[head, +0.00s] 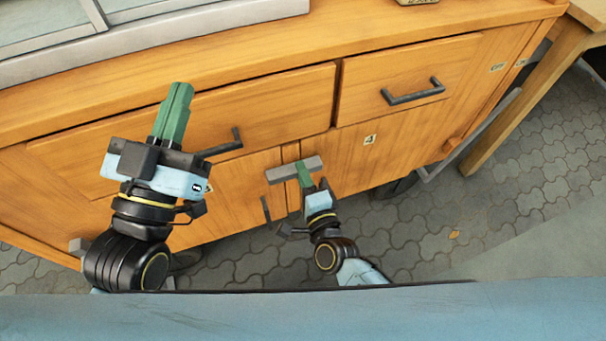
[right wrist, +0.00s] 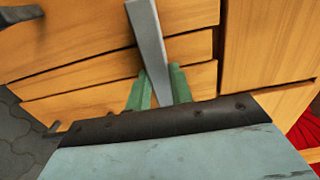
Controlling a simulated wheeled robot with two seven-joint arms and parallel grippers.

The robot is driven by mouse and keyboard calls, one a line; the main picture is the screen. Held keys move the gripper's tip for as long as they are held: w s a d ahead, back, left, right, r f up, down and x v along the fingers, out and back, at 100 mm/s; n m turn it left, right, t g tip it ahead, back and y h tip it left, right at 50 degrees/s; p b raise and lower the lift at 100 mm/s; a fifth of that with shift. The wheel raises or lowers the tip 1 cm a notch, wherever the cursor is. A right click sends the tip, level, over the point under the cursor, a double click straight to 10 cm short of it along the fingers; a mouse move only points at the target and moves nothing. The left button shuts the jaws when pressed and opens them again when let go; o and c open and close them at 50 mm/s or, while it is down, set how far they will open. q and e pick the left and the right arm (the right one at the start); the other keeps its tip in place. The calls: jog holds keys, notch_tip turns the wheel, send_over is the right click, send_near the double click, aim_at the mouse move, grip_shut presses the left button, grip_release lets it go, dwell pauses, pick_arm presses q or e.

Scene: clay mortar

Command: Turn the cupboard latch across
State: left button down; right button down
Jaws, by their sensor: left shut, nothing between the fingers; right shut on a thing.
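The cupboard latch (head: 280,174) is a grey bar on the cupboard front, below the drawers. In the head view it lies nearly level, slightly tilted, across the upright strip beside the cupboard door. My right gripper (head: 304,176) is shut on the latch with its green fingers. In the right wrist view the latch (right wrist: 147,35) runs up from between the green fingers (right wrist: 158,88). How it is fixed to the wood is hidden. My left gripper (head: 175,108) is shut and empty, in front of the left drawer.
The wooden cupboard (head: 240,80) has dark drawer handles (head: 413,94) and a dark door handle (head: 266,209) left of the latch. A slanted wooden leg (head: 525,100) stands at the right. The paved floor (head: 500,190) is clear at the right.

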dwell(0.3)
jog(key=c, duration=1.2)
grip_release()
jog(key=shift+c, duration=0.2)
